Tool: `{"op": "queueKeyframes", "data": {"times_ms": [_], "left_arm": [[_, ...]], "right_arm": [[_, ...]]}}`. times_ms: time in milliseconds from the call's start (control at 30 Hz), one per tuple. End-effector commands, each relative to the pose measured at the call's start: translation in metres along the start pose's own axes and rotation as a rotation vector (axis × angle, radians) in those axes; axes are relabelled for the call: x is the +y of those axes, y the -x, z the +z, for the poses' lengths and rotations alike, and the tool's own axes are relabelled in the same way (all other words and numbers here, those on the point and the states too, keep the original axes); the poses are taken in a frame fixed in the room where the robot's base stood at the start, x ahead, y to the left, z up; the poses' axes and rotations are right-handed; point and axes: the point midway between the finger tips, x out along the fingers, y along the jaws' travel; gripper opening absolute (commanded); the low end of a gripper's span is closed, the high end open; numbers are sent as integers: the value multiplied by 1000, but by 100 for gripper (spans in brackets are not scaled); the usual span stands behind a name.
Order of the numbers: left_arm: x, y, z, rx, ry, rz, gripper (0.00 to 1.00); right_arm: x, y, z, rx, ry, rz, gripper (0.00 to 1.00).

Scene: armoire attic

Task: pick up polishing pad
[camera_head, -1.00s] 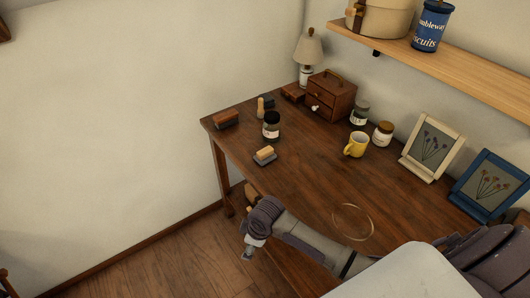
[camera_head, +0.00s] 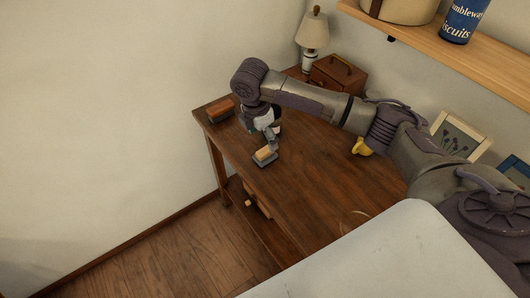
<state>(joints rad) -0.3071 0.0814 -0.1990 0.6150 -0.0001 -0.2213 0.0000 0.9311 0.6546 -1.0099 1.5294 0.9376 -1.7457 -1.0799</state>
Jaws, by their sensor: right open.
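The polishing pad (camera_head: 263,158), a grey base with a tan wooden handle as I take it, lies on the wooden desk (camera_head: 300,205) near its left edge. My right gripper (camera_head: 271,148) points down just above the pad's handle, at its upper right side. It is open, with nothing held between its fingers. The fingers are small in the picture, and I cannot tell whether they touch the handle. My left gripper is not in view.
A brown block-shaped brush (camera_head: 221,111) lies at the desk's far left corner. My arm hides jars behind it. A lamp (camera_head: 313,38), a small drawer box (camera_head: 338,76), a yellow mug (camera_head: 362,147) and picture frames (camera_head: 459,136) stand along the back. A shelf (camera_head: 440,45) hangs above.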

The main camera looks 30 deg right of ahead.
Motion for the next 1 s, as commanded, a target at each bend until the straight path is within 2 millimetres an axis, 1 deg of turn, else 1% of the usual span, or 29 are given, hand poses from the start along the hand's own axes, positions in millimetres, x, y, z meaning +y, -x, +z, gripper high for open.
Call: {"op": "queueKeyframes", "data": {"times_ms": [33,133,267,367,433,600,700,800,1000], "left_arm": [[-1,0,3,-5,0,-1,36],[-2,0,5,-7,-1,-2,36],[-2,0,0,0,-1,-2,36],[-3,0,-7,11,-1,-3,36],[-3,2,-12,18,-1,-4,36],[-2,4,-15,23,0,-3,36],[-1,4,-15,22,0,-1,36],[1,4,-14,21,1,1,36],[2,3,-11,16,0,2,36]], "right_arm": [[-1,-11,0,0,-1,-4,81],[0,-27,-1,1,-2,-1,81],[1,-39,-1,1,-1,2,81],[2,-44,0,1,-2,1,81],[3,-51,0,1,-2,1,81],[8,-78,2,0,-2,-1,81],[8,-89,2,0,-2,1,81],[8,-94,2,0,-2,3,81],[8,-94,2,0,-2,4,81]]}}
